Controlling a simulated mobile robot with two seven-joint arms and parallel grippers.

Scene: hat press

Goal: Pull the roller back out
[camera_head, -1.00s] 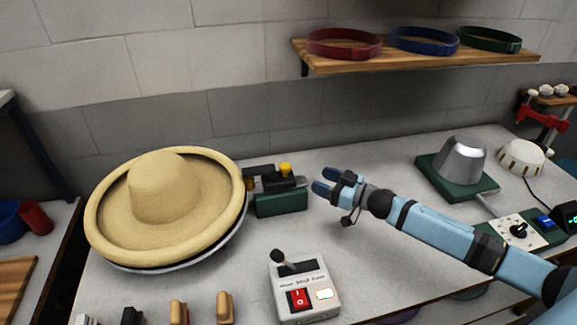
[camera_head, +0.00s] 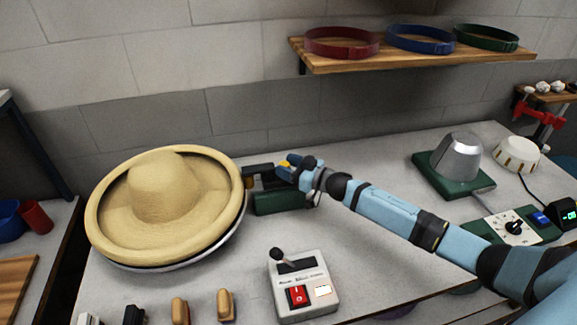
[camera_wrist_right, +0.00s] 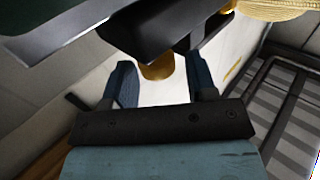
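The roller unit is a dark green block (camera_head: 282,203) with a black slide on top, just right of the straw hat (camera_head: 167,190). Its brass-coloured roller end (camera_head: 248,181) sits at the hat's brim; whether they touch is not clear. A yellow knob (camera_head: 284,164) tops the slide, partly covered by my right gripper (camera_head: 294,162). In the wrist view the right gripper's blue fingers (camera_wrist_right: 162,80) stand apart, with the yellow knob (camera_wrist_right: 157,69) between and just beyond their tips. The gripper is open. My left gripper is not in view.
A control box (camera_head: 303,285) with a lever and red switch stands in front. A metal cone on a green base (camera_head: 456,165) and a dial panel (camera_head: 515,228) are at the right. Wooden-handled tools (camera_head: 225,305) line the front edge. A shelf (camera_head: 420,56) holds belts above.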

